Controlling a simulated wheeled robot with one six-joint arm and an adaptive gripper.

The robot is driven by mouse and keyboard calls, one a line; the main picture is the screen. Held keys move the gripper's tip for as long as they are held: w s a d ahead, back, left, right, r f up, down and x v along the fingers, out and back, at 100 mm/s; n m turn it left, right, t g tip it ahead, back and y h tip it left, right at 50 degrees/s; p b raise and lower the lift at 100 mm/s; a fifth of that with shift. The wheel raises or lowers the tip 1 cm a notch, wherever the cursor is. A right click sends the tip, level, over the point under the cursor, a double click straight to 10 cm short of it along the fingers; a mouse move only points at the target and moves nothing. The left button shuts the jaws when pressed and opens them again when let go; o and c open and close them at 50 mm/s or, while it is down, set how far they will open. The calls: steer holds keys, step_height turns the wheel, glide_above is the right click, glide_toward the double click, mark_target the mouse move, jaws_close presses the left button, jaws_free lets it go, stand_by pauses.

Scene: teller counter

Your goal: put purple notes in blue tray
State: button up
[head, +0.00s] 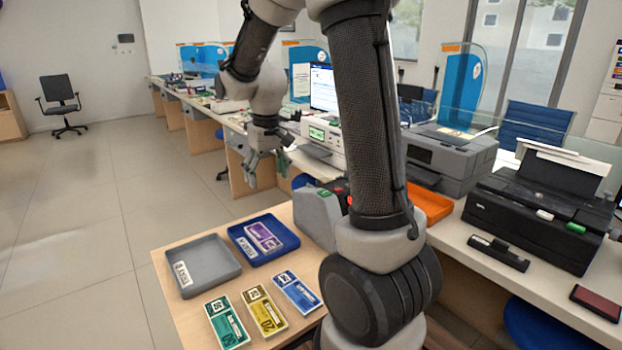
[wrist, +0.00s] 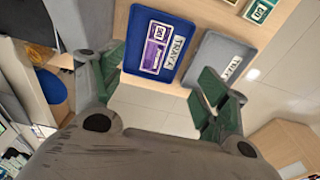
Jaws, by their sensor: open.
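The purple notes (head: 263,237) lie flat inside the blue tray (head: 285,250) on the wooden counter. In the wrist view the purple notes (wrist: 157,46) also show inside the blue tray (wrist: 192,28), beside its white label. My gripper (head: 268,166) is raised beyond the blue tray in the head view, apart from it. In the wrist view my gripper (wrist: 160,78) has its green-padded fingers spread wide, with nothing between them.
A grey tray (head: 208,262) stands left of the blue tray. Green notes (head: 226,323), yellow notes (head: 264,312) and blue notes (head: 297,291) lie in front. A grey machine (head: 318,215) stands right of the blue tray, with an orange tray (head: 428,205) farther right.

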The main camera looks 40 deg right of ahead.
steer(key=s+r+t, duration=0.1)
steer(key=s+r, duration=0.4)
steer(key=s, duration=0.7)
steer(key=s+r+t, duration=0.2)
steer(key=s+r, duration=0.2)
steer(key=s, duration=0.8)
steer(key=shift+s+a+r, duration=0.25)
steer(key=shift+r, duration=0.1)
